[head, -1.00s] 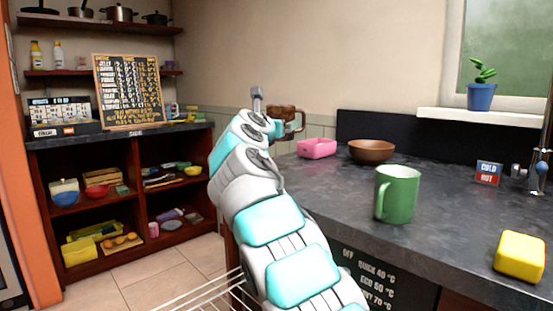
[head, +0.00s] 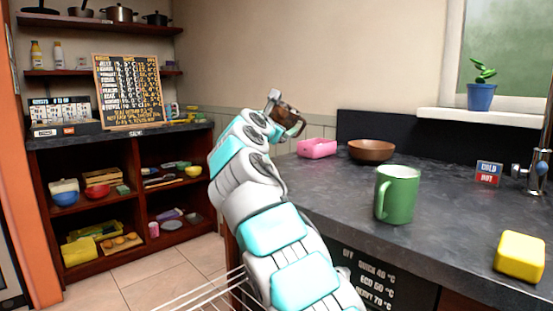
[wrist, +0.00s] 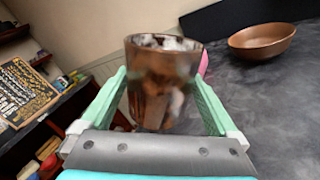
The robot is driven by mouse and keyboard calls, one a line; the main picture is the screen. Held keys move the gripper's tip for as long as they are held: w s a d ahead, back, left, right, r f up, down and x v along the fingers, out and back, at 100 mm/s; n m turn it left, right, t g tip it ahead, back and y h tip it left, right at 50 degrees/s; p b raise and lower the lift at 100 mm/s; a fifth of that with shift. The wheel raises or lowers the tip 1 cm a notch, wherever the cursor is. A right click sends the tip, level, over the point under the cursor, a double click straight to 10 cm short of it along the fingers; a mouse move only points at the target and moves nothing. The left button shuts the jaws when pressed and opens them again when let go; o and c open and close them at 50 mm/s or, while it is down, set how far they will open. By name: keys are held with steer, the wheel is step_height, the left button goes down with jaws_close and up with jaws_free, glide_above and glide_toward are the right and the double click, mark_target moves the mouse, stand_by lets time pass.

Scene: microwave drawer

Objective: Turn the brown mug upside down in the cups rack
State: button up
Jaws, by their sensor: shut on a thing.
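The brown mug (head: 285,117) is held up in the air by my gripper, left of the counter's far end, and is tilted in the head view. In the wrist view the brown mug (wrist: 164,88) sits between the two green fingers of my gripper (wrist: 162,98), which are shut on it. My arm hides part of the gripper in the head view. I see no cups rack that I can make out clearly; white wire bars (head: 215,292) show low at the bottom left of my arm, and I cannot tell what they belong to.
The dark counter (head: 330,190) holds a pink container (head: 317,148), a brown bowl (head: 371,150), a green mug (head: 397,194) and a yellow sponge-like block (head: 520,256). A tap stands at the right edge. A shelf unit (head: 130,137) with a menu board stands at the left.

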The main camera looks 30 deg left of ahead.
steer(key=shift+m, duration=1.2)
steer(key=m, duration=0.3)
steer(key=shift+m, duration=0.3)
steer(key=shift+m, duration=0.4)
steer(key=m, duration=0.4)
steer(key=shift+m, duration=0.4)
